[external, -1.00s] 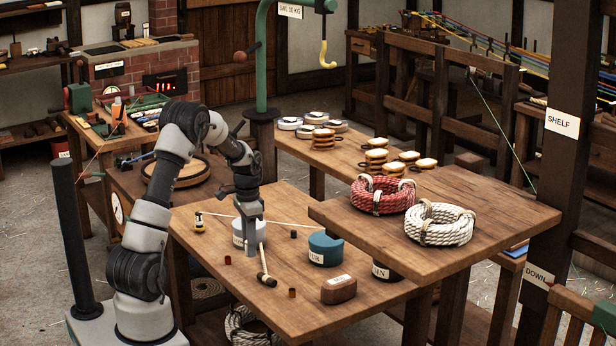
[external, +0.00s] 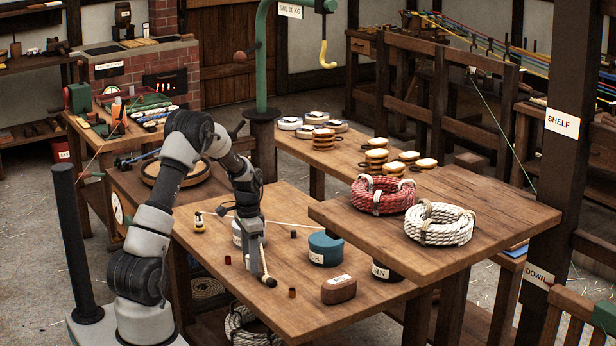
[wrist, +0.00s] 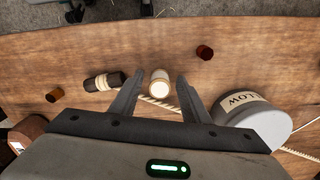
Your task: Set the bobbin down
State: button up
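My gripper (wrist: 159,76) is open in the wrist view. Its two fingers stand on either side of a small pale, round-ended piece (wrist: 159,84), with a gap on both sides. This may be the bobbin, but I cannot tell for sure. In the external view my gripper (external: 255,268) is low over the worktable (external: 215,285), beside a pale-handled, dark-headed tool (external: 268,281). The piece between the fingers is not clear there.
A white labelled pot (wrist: 258,122) stands close right of my fingers in the wrist view. Small brown cylinders (wrist: 205,52) lie nearby. A blue pot (external: 325,248) and brown block (external: 338,290) stand to the right, beside a raised shelf (external: 450,260) with rope coils. The table's front left is mostly clear.

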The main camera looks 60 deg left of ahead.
notch_tip(320, 180, up, 12)
jog(key=p, duration=0.3)
jog(key=s+d+r+t, duration=0.1)
jog(key=s+d+r, duration=0.1)
jog(key=d+r, duration=0.7)
jog(key=s+d+r+n+t, duration=0.1)
jog(key=s+d+r+t, duration=0.1)
jog(key=s+d, duration=0.6)
jog(key=s+d+r+n+t, duration=0.1)
jog(key=s+d+r, duration=0.3)
jog(key=s+d, duration=0.5)
jog(key=shift+d+t, duration=0.5)
jog(key=shift+t, duration=0.3)
jog(key=shift+r, duration=0.1)
